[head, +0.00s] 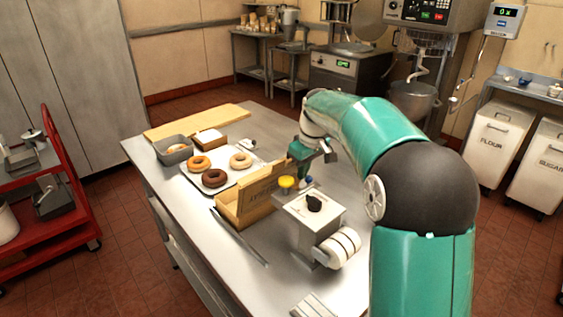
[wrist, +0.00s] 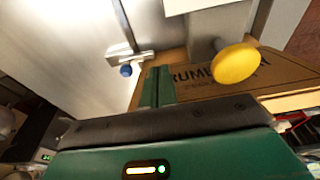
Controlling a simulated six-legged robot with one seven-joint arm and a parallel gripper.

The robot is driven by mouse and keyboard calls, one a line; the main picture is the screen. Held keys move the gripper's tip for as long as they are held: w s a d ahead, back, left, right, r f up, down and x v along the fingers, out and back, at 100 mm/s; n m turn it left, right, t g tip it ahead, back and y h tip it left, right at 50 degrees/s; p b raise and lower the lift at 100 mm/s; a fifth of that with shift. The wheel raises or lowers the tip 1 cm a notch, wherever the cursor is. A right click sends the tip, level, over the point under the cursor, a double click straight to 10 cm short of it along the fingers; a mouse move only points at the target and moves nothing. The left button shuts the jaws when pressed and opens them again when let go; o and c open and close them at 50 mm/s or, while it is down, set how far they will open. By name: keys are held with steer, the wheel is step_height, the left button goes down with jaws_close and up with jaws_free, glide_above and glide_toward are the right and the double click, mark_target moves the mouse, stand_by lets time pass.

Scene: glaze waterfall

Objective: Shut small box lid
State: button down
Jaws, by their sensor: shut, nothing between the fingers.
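The small box (head: 232,213) is tan cardboard and sits on the steel table in the head view. Its lid (head: 262,188) stands raised, with dark printed lettering on it. My gripper (head: 300,152) is at the lid's far right end, its fingers shut and empty. In the wrist view the green shut fingers (wrist: 158,86) overlap the lettered cardboard (wrist: 205,98). I cannot tell whether they touch it. The inside of the box is mostly hidden in the head view.
A grey machine (head: 315,212) with a yellow knob (head: 286,182) stands close right of the box. A tray (head: 200,178) with doughnuts lies behind left. A grey tub (head: 173,150) and wooden board (head: 198,121) are farther back.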

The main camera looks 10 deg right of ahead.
steer(key=w+a, duration=0.5)
steer(key=w, duration=0.2)
steer(key=shift+w, duration=0.35)
stand_by(1.3)
stand_by(0.6)
step_height(320, 180, up, 6)
stand_by(0.7)
